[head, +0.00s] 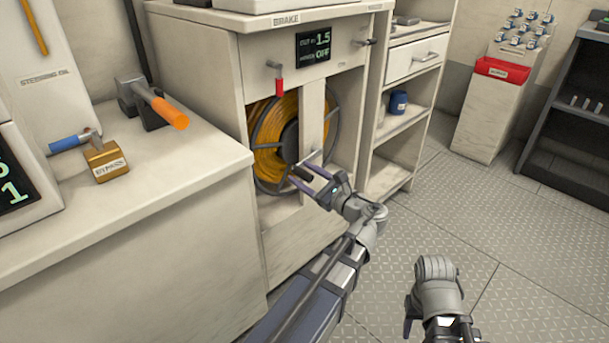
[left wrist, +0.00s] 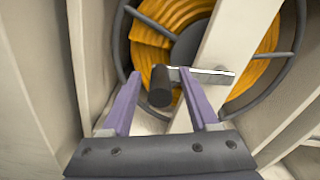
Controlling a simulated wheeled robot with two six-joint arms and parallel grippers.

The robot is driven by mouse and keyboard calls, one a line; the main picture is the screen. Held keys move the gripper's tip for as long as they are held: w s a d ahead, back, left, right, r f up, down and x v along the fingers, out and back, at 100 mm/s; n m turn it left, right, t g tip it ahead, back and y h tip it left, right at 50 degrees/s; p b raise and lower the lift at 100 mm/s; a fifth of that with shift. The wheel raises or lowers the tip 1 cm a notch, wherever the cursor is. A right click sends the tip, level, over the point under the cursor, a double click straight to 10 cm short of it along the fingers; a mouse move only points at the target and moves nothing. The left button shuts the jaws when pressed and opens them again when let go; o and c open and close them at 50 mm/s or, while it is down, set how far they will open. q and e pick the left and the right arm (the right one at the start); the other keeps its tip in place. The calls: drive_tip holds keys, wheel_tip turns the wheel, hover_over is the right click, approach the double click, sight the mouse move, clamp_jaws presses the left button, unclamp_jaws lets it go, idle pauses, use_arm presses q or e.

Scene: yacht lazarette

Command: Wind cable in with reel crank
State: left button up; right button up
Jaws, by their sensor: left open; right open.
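The cable reel (head: 268,160), wound with orange-yellow cable, stands in an opening in the cabinet, partly behind an upright post. It also shows in the left wrist view (left wrist: 262,45). The crank has a flat metal arm (left wrist: 212,76) across the post and a black grip (left wrist: 160,88) pointing at me. My left gripper (head: 308,180) is open at the reel front. In the left wrist view its purple fingers (left wrist: 158,85) lie on either side of the black grip, apart from it. My right gripper (head: 412,312) is low in the head view, open, its fingers mostly hidden, away from the cabinet.
A red-handled brake lever (head: 278,80) hangs above the reel. A display (head: 313,42) reads 1.5 and OFF. The counter at left holds an orange-handled lever (head: 165,108) and a brass block (head: 105,160). Open shelves (head: 405,125) stand right of the reel. The metal floor (head: 470,215) is clear.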

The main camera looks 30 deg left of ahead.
use_arm(q)
clamp_jaws()
idle(0.4)
idle(0.9)
